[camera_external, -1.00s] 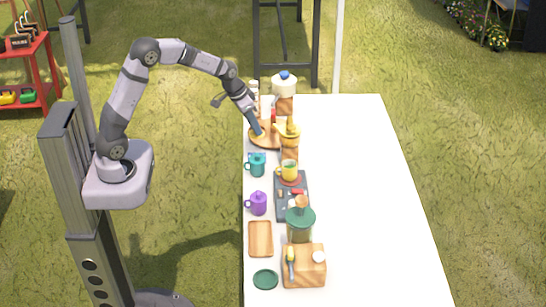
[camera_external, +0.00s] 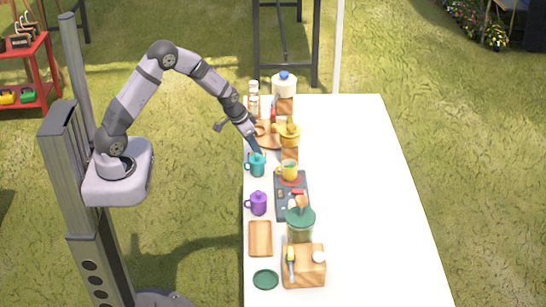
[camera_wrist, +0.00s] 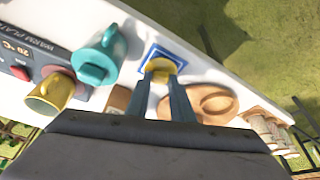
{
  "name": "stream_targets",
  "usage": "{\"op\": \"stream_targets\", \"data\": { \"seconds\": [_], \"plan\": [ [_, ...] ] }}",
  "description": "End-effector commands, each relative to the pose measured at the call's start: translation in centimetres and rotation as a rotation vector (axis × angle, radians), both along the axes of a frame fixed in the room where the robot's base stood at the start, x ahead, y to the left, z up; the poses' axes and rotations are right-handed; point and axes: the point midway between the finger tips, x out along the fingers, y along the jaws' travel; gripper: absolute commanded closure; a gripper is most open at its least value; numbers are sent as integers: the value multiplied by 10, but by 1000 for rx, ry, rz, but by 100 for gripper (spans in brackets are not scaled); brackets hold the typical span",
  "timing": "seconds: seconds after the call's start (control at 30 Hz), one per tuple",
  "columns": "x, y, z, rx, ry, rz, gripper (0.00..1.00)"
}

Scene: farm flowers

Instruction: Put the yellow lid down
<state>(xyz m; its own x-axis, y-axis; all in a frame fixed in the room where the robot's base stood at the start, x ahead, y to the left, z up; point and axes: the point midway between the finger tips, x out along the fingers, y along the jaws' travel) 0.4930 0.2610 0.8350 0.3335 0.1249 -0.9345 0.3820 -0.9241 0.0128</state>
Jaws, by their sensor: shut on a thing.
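My gripper (camera_wrist: 163,80) is shut on the yellow lid (camera_wrist: 159,67), which shows between the fingertips in the wrist view. The lid is over a white square with a blue border (camera_wrist: 177,52); I cannot tell whether it touches it. In the external view my gripper (camera_external: 257,152) is just behind the teal mug (camera_external: 257,167), at the table's left edge, and I cannot make out the lid there. The teal mug (camera_wrist: 95,65) is left of the fingers in the wrist view.
A round wooden plate (camera_wrist: 225,104) is right of the fingers. A yellow mug (camera_external: 289,173) stands on the dark warming plate (camera_external: 281,207). A yellow-topped container (camera_external: 289,135) stands close by. The table's right side (camera_external: 360,200) is clear.

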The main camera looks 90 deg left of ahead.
Motion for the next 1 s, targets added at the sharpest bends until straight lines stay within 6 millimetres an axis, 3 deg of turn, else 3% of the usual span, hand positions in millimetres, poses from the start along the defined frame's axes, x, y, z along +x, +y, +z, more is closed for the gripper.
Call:
{"op": "stream_targets", "data": {
  "seconds": [0.43,0.47,0.53,1.0],
  "plan": [
    [0,0,-7,0,-1,0,100],
    [0,0,-5,0,-1,0,74],
    [0,0,-5,0,-1,0,60],
    [0,0,1,2,-1,0,60]
  ]
}}
